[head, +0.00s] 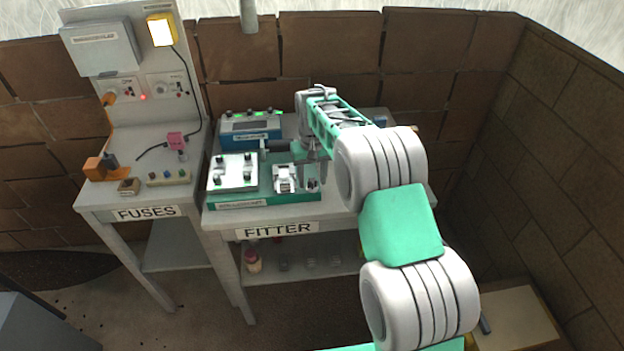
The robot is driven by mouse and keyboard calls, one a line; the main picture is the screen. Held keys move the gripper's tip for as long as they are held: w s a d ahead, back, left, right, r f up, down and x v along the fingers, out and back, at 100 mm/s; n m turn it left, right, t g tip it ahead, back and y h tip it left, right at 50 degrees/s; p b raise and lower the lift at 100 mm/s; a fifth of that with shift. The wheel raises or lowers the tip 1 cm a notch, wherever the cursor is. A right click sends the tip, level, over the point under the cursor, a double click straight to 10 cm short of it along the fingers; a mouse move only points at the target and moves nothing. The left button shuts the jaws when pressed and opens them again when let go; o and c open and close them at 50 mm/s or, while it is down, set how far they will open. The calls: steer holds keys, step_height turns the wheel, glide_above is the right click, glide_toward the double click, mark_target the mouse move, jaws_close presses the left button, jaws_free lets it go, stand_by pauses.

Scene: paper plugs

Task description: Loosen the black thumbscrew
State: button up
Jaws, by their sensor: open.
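My gripper (313,168) reaches down over the right part of the green fixture base (268,198) on the FITTER bench. It is open, and I see nothing held in it. A dark horizontal cylinder (276,146) sits just left of the gripper; I cannot tell whether it is the black thumbscrew. A white block (232,173) with several dark pegs stands on the left of the base. A white clamp-like part (285,178) stands in the middle, and a small grey round part (313,185) lies below the gripper. My arm hides the right side of the bench.
A blue box (250,130) with a display and green lights stands behind the fixture. Brown walls close the back and right. Small items stand on the lower shelf.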

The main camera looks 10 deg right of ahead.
mark_target(312, 180)
steer(key=shift+r+p, duration=1.2)
steer(key=shift+r, duration=0.85)
steer(key=m, duration=0.6)
steer(key=shift+m, duration=0.4)
steer(key=m, duration=0.5)
steer(key=shift+f, duration=0.1)
steer(key=shift+f+b, duration=1)
steer(key=shift+f, duration=1)
